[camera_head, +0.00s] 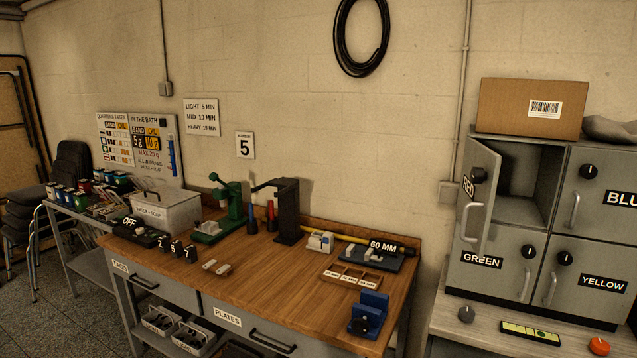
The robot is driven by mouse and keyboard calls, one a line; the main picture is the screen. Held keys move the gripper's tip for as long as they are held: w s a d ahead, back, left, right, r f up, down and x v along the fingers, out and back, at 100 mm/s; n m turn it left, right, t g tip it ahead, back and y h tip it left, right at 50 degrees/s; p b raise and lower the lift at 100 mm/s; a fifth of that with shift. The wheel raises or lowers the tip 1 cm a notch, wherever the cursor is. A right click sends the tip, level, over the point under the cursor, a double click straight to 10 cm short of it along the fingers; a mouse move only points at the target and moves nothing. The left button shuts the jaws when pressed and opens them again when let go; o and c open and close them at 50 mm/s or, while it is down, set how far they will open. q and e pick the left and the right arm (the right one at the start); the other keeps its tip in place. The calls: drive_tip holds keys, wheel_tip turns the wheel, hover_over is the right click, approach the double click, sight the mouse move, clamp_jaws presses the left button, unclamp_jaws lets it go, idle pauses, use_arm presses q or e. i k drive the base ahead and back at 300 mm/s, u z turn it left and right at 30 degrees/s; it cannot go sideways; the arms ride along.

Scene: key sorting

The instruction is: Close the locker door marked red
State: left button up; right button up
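The locker door marked red (478,203) stands open at the right of the head view. It is the upper left door of the grey locker block, hinged on its left side and swung out toward me. A "RED" label, a black knob and a grey handle show on its face. The red compartment (518,178) behind it looks empty in the part that shows. Neither of my grippers is in view.
The doors marked blue (600,224), green (482,280) and yellow (567,300) look shut. A cardboard box (531,107) sits on top of the lockers. A wooden workbench (290,285) stands to the left.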

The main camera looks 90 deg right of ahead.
sight(466, 191)
drive_tip(key=u, duration=0.45)
drive_tip(key=i, duration=0.4)
drive_tip(key=z, duration=2.15)
drive_tip(key=i, duration=0.25)
drive_tip(key=z, duration=1.95)
drive_tip(key=k, duration=0.6)
drive_tip(key=z, duration=0.45)
drive_tip(key=i, duration=1.6)
drive_tip(key=u, duration=0.35)
